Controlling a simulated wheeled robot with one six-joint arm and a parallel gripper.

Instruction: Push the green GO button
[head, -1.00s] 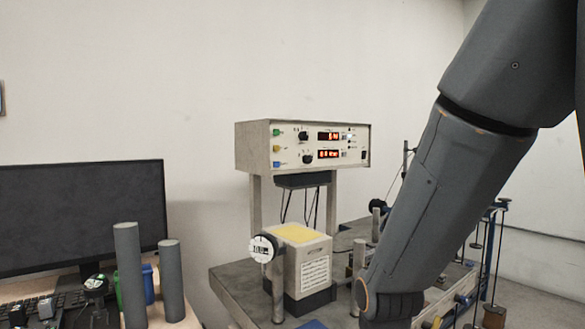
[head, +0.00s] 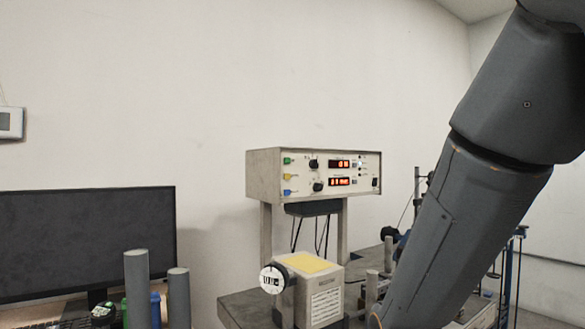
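A grey control box (head: 262,172) with a pale front panel stands on posts in the middle of the head view. A small green piece (head: 287,161) is at the panel's upper left, above a yellow one and a blue one. I cannot read a GO label on it, so I cannot tell if it is the GO button. My arm comes down on the right, in front of the bench and clear of the panel in the picture. My gripper is below the frame and out of view.
A pale block with a yellow top (head: 308,263) and a round dial (head: 272,280) stand below the box. A dark monitor (head: 85,243) and two grey cylinders (head: 137,285) are at left. Rods and blue frames stand behind my arm.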

